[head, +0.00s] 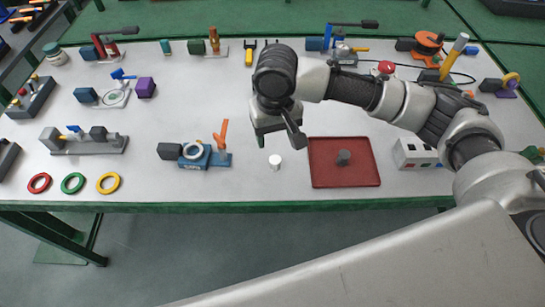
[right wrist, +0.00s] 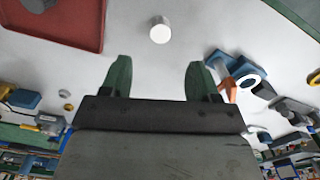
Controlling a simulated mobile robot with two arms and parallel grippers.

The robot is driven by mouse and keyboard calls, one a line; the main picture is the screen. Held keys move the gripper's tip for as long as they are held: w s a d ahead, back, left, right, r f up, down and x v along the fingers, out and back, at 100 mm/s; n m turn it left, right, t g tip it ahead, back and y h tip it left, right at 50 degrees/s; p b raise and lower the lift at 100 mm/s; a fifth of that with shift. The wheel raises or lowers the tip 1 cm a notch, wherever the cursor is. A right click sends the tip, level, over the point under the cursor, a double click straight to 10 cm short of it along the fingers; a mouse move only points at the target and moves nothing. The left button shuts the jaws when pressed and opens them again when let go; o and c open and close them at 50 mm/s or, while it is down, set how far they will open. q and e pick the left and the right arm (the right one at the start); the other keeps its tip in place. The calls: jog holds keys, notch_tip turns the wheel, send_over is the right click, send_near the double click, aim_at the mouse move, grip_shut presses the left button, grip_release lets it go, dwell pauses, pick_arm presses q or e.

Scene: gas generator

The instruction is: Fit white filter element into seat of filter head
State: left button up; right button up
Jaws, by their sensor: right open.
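The white filter element (head: 275,161) is a small upright cylinder on the table, just left of the red tray. It also shows in the right wrist view (right wrist: 160,30), beyond the fingertips and roughly centred between them. The filter head looks to be the blue fixture (head: 222,159) with a pale ring-shaped seat (head: 192,151), left of the element; it also shows in the right wrist view (right wrist: 217,58). My right gripper (head: 279,139) is open and empty above the table, apart from the element; its green fingers show in the right wrist view (right wrist: 159,64). My left gripper is not in view.
An orange lever (head: 221,134) stands up on the blue fixture. Red, green and yellow rings (head: 108,183) lie at front left. Several fixtures line the table's back. The table between element and fixture is clear.

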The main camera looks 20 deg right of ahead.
aim_at(275, 159)
notch_tip(275, 159, down, 10)
jog(key=shift+r, duration=0.2)
jog(key=shift+c, duration=0.2)
jog(key=c, duration=0.9)
